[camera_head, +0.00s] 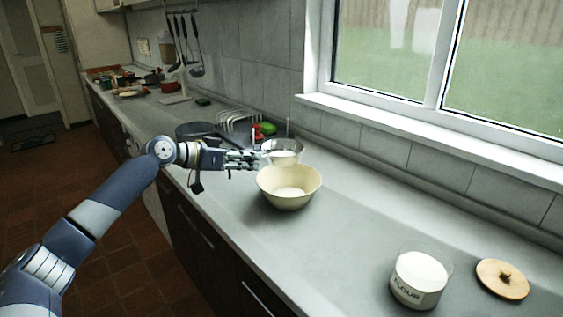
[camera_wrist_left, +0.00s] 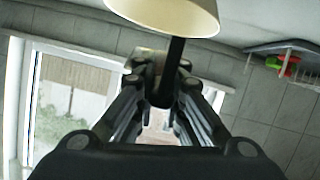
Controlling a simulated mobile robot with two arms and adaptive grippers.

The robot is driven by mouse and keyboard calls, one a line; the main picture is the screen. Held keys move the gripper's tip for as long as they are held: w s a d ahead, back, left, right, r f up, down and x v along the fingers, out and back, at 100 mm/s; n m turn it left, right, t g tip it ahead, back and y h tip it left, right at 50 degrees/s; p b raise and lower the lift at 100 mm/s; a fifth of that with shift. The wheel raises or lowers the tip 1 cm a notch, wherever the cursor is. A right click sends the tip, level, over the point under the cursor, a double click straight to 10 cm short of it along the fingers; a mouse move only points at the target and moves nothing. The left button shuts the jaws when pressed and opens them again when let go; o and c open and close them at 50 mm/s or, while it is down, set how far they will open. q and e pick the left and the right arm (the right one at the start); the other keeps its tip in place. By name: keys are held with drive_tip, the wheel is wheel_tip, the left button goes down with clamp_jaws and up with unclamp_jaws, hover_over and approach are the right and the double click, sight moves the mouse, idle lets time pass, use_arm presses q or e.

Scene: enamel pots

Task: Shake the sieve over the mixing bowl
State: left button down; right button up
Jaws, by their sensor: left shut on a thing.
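The cream mixing bowl (camera_head: 289,199) stands on the worktop, with some pale white matter inside. The sieve (camera_head: 283,146) is a round grey-rimmed piece with white matter in it; it shows at the bowl's far edge, partly overlapping it in the picture. I cannot tell its exact height over the bowl. My left gripper (camera_head: 257,158) is shut on the sieve's handle, left of the sieve. My right gripper is not in view.
A dark pot (camera_head: 195,130) and a dish rack (camera_head: 238,122) stand behind the gripper. The worktop between bowl and jar is clear.

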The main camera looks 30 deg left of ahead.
use_arm(q)
drive_tip(key=shift+d+r, duration=0.15)
idle(1.0)
idle(0.4)
